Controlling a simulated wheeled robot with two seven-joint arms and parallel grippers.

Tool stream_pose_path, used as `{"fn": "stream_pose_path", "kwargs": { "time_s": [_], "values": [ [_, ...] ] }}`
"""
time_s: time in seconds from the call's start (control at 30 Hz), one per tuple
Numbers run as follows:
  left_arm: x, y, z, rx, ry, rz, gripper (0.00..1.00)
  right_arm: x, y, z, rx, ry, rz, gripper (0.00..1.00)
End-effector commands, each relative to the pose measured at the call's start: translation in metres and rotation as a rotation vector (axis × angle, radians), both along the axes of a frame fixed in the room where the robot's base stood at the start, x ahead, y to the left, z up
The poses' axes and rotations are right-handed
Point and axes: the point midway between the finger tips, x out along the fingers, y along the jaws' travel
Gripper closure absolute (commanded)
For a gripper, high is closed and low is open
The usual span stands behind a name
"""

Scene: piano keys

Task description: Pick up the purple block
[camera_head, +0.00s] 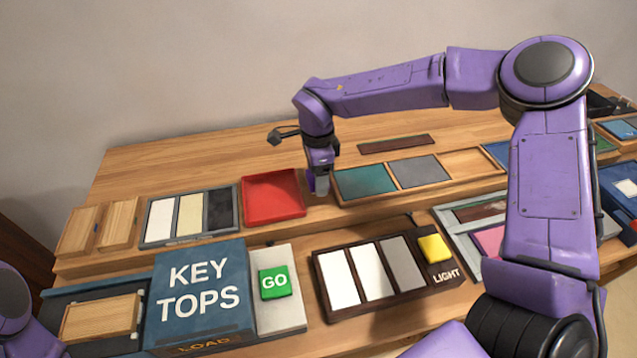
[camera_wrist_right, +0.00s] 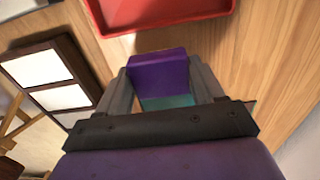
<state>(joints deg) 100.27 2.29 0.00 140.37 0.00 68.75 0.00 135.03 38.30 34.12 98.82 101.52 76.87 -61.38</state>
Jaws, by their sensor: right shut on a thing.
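The purple block (camera_wrist_right: 158,72) is between the two grey fingers of my right gripper (camera_wrist_right: 165,92) in the right wrist view, and the gripper is shut on it. A teal surface shows between the fingers beside the block; I cannot tell whether it is part of it. In the head view my right gripper (camera_head: 318,184) points down between the red tray (camera_head: 272,196) and the teal panel (camera_head: 365,181). The block is mostly hidden there, and I cannot tell whether it touches the wood. My left gripper is not in view.
A dark frame with white and grey panels (camera_head: 340,277) and a yellow button (camera_head: 433,248) stands in front. The blue KEY TOPS box (camera_head: 200,290) and green GO button (camera_head: 274,282) are front left. The bench's back left (camera_head: 190,160) is bare.

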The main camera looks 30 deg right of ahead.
Motion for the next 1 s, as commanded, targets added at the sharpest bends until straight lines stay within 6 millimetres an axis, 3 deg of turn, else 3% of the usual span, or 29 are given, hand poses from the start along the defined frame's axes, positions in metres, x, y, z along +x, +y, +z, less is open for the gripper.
{"fn": "stream_pose_path", "kwargs": {
  "time_s": [0.23,0.5,0.7,1.0],
  "values": [
    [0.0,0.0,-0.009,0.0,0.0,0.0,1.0,-0.048,-0.008,0.058,0.004,-0.007,0.0,0.63],
    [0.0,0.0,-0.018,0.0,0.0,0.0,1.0,-0.111,-0.017,0.086,0.003,-0.004,0.0,0.63],
    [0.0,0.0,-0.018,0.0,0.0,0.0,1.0,-0.133,-0.021,0.096,0.002,-0.001,0.0,0.63],
    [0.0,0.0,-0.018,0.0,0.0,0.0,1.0,-0.138,-0.022,0.098,0.0,0.0,0.0,0.63]
  ]
}}
